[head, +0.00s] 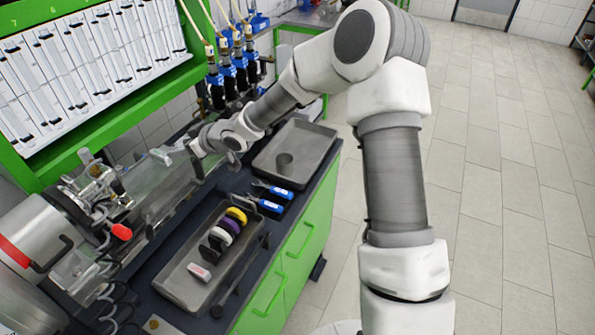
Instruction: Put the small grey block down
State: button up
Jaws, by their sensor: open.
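My gripper (190,148) is at the end of my arm, over the far end of the clear testbench trough at the left of the bench. It is small in the picture, and its jaws are open. A small light grey piece (161,157) shows just left of the fingertips, at the trough's top. It may be the small grey block, but I cannot tell for sure. I cannot tell whether it touches the fingers or what it rests on.
A tray (172,283) in front holds a pale block (199,272) and several dark, purple and yellow discs. A second tray (262,163) behind has a round dark spot and free room. Two blue-and-black tools (270,206) lie between. Pump machinery (35,240) stands at left.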

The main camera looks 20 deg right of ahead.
jog(key=s+d+r+m+h, duration=0.2)
jog(key=s+d+r+h, duration=0.3)
jog(key=s+d+r, duration=0.4)
jog(key=s+d+r+m+h, duration=0.3)
jog(key=s+d+r+h, duration=0.25)
jog(key=d, duration=0.65)
jog(key=s+d+m+g, duration=0.1)
jog(key=s+d+m, duration=0.1)
jog(key=s, duration=0.9)
jog(key=s+d+m+g+y, duration=0.1)
jog(key=s+d+m, duration=0.1)
jog(key=s, duration=0.9)
jog(key=shift+r+m+g+b, duration=0.3)
jog(key=shift+r+b, duration=0.05)
jog(key=shift+b, duration=0.1)
jog(key=shift+s+y, duration=0.1)
jog(key=shift+y, duration=0.15)
